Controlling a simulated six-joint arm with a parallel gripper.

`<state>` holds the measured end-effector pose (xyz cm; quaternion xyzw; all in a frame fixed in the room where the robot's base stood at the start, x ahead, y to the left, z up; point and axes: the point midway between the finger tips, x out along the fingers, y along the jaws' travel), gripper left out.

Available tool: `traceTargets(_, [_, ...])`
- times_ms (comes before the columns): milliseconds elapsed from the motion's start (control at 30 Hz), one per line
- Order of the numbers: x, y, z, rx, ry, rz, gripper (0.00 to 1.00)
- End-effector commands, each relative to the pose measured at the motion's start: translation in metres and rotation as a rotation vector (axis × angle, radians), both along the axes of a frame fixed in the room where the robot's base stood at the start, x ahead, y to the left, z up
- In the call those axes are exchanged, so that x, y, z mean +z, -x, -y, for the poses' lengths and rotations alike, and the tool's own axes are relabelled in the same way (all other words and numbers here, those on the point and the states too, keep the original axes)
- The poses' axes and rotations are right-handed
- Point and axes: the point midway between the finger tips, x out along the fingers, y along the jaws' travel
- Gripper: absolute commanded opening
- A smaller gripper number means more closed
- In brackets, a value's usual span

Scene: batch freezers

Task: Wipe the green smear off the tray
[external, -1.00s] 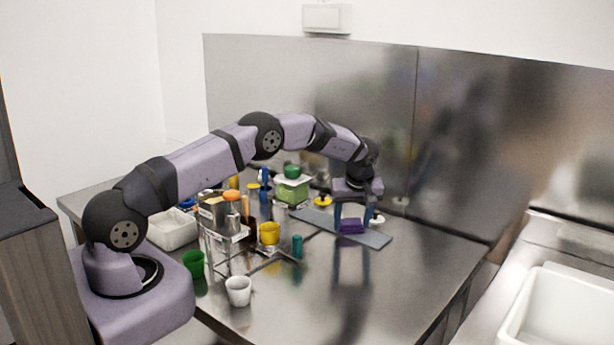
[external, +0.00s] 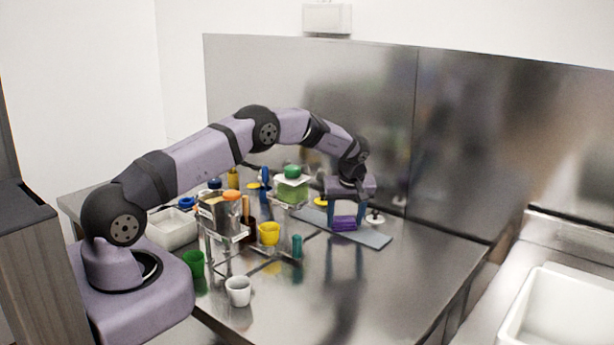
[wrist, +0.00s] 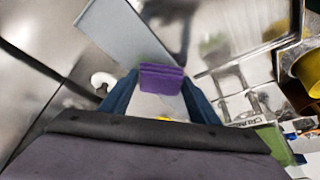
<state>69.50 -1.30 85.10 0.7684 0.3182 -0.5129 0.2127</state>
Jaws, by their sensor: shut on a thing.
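My gripper (external: 345,215) is shut on a purple block-like pad (external: 344,223), which looks like a sponge or cloth. The pad is at or just above the long grey tray (external: 373,239); I cannot tell whether it touches. In the wrist view the purple pad (wrist: 161,78) sits between the two blue fingers, with the grey tray (wrist: 112,35) stretching out beyond it.
A green-filled container (external: 292,188), a yellow cup (external: 268,233) and a teal cylinder (external: 297,246) stand left of the tray. A white knob-like object (external: 375,218) is close behind it. The steel counter (external: 400,275) is clear at the front right.

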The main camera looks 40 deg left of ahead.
Motion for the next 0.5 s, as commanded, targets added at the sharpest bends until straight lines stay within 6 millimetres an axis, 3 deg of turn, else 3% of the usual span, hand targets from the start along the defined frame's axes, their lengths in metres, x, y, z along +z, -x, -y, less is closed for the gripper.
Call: traceTargets(500, [0.000, 0.000, 0.047, -0.001, 0.000, -0.001, 0.35])
